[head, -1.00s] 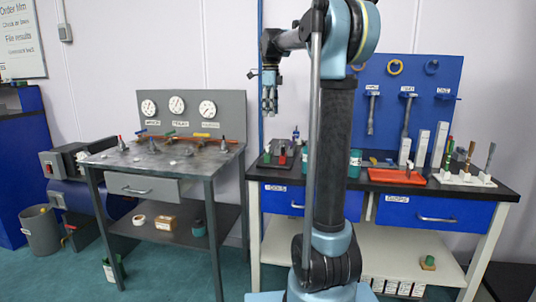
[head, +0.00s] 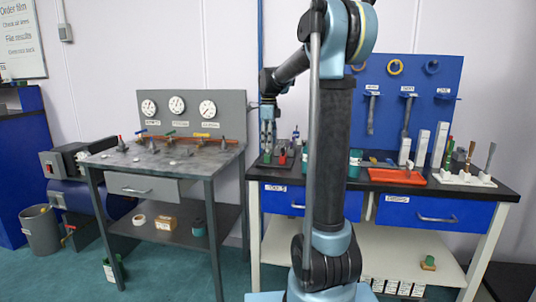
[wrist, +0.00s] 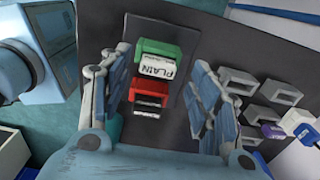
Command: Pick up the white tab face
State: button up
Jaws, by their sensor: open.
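The white tab face (wrist: 153,66), printed "PLAIN", is on the green block (wrist: 157,48) in the wrist view. A red block (wrist: 150,82) with a dark face lies just below it. Both sit on a dark tray or mat (wrist: 185,45). My gripper (wrist: 162,72) is open, one finger to each side of the two blocks, not visibly touching them. In the head view my gripper (head: 268,146) points down over the left end of the blue-drawered bench, at the small green block (head: 267,158); the red block (head: 282,159) is beside it. The white face is too small to tell there.
Several grey blocks (wrist: 272,90) stand right of my gripper in the wrist view. In the head view, a teal container (head: 355,163) and a red tray (head: 397,176) lie further right on the bench. A grey gauge table (head: 165,160) stands to the left.

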aim_at(268, 152)
jog(key=shift+s+a+f, duration=0.1)
jog(key=shift+f, duration=1.4)
jog(key=c, duration=1.2)
jog(key=shift+o, duration=0.2)
jog(key=shift+r, duration=0.1)
